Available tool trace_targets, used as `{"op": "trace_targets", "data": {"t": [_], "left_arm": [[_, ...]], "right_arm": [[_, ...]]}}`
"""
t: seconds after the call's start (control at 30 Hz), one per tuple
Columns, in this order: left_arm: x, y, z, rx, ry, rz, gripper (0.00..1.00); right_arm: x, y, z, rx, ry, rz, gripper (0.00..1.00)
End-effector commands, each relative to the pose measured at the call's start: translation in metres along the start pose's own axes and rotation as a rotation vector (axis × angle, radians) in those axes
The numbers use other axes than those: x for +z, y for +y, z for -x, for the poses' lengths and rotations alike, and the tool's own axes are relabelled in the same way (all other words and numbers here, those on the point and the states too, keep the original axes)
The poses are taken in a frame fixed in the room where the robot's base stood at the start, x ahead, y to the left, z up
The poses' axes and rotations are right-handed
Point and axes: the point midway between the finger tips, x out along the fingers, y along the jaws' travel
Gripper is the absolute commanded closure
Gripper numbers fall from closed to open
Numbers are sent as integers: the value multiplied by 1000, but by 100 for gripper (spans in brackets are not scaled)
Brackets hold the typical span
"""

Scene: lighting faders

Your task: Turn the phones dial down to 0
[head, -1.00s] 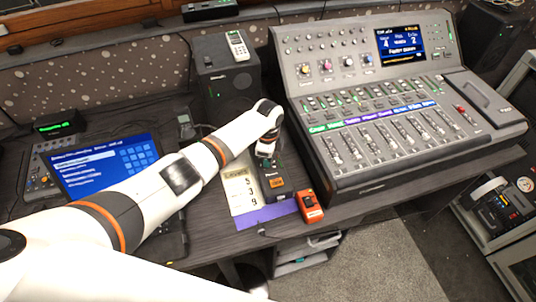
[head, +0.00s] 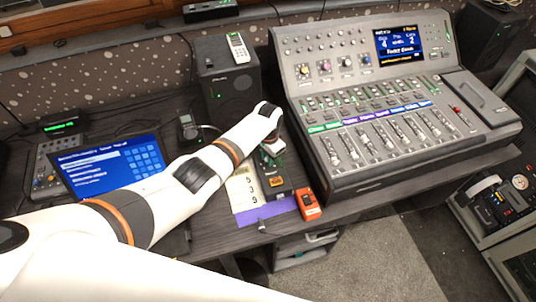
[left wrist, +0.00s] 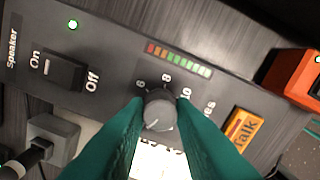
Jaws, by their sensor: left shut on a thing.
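The phones dial (left wrist: 160,108) is a small grey round knob on a dark box, with 6, 8 and 10 printed around its visible side. A pale mark on the knob seems to point to the lower left of the left wrist view. My left gripper (left wrist: 161,103) has its green fingers shut on the knob from both sides. The fingers hide the low numbers of the scale and part of the label. In the head view the box (head: 277,180) lies below my left gripper (head: 273,147), left of the mixing console. My right gripper is not in view.
An On/Off speaker switch (left wrist: 55,71), a coloured level bar (left wrist: 180,60) and an orange talk button (left wrist: 243,128) surround the dial. An orange device (head: 309,204) stands close beside the box. The mixing console (head: 350,185) is to the right, a laptop (head: 110,165) to the left.

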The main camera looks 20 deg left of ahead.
Motion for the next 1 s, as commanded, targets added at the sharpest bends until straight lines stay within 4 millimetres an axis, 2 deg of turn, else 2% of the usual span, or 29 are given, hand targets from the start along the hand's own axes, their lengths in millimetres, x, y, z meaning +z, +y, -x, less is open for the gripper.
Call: {"op": "trace_targets", "data": {"t": [1.0], "left_arm": [[1, 0, 1, -1, -1, 940, 100]], "right_arm": [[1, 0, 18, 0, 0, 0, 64]]}}
